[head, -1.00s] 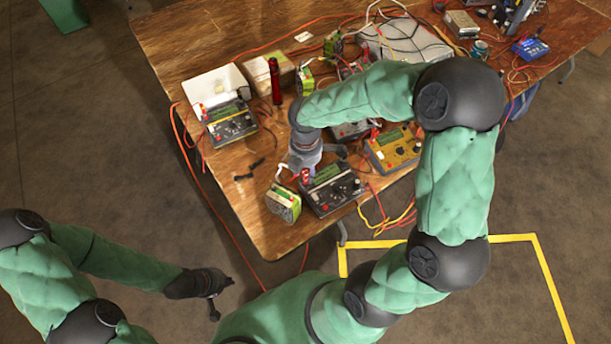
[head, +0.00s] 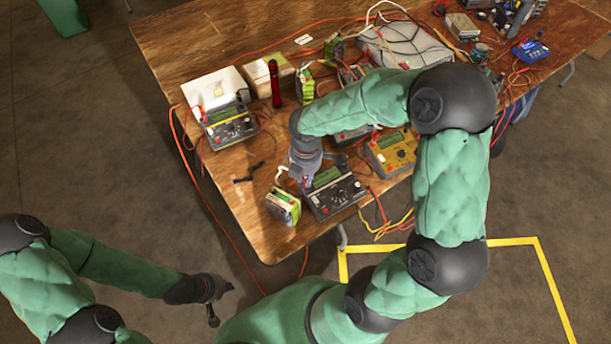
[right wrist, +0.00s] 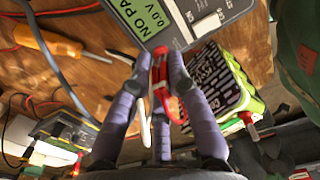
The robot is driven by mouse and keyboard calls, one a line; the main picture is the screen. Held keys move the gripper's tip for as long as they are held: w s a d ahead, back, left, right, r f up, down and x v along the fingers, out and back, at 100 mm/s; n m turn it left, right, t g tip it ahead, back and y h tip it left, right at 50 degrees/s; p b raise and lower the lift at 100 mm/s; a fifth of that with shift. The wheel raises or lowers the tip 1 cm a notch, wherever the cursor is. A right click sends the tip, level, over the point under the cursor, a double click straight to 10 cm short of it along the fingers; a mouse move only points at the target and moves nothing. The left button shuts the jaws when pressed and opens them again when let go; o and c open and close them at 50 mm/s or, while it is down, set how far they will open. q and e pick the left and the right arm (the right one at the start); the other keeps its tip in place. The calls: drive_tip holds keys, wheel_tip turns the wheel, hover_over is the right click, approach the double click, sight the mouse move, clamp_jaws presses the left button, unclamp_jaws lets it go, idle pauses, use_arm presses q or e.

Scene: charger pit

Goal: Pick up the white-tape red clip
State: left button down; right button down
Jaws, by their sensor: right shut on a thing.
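In the right wrist view a red clip (right wrist: 159,68) stands between the fingers of my right gripper (right wrist: 160,72), which is shut on it. A red lead and a white strip run from it toward the palm. The clip is beside the front edge of a dark charger with a green display (right wrist: 140,12). In the head view the charger (head: 338,196) lies at the table's near edge. My right gripper (head: 306,180) is at its left end and mostly hides the clip. My left gripper (head: 217,299) is open and empty, off the table's near left side.
A green-and-black battery pack (head: 283,208) stands just left of the charger. A yellow meter (head: 393,150) and another charger (head: 230,126) are close by. A red cylinder (head: 275,84) stands farther back. An orange screwdriver (right wrist: 45,38) lies on the wood. Loose cables cross the table.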

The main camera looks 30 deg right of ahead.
drive_tip(key=shift+r, duration=0.65)
drive_tip(key=s+a+r+p, duration=0.6)
drive_tip(key=s+r, duration=0.5)
drive_tip(key=s, duration=0.1)
drive_tip(key=shift+s+r, duration=0.3)
drive_tip(key=shift+s, duration=0.1)
drive_tip(key=shift+p, duration=0.35)
drive_tip(key=w+m, duration=0.2)
drive_tip(key=m, duration=0.2)
drive_tip(key=w+a+m+b, duration=0.1)
drive_tip(key=w+m, duration=0.1)
drive_tip(key=m, duration=0.3)
drive_tip(key=w+m, duration=0.3)
drive_tip(key=m, duration=0.1)
drive_tip(key=shift+a+r, duration=0.2)
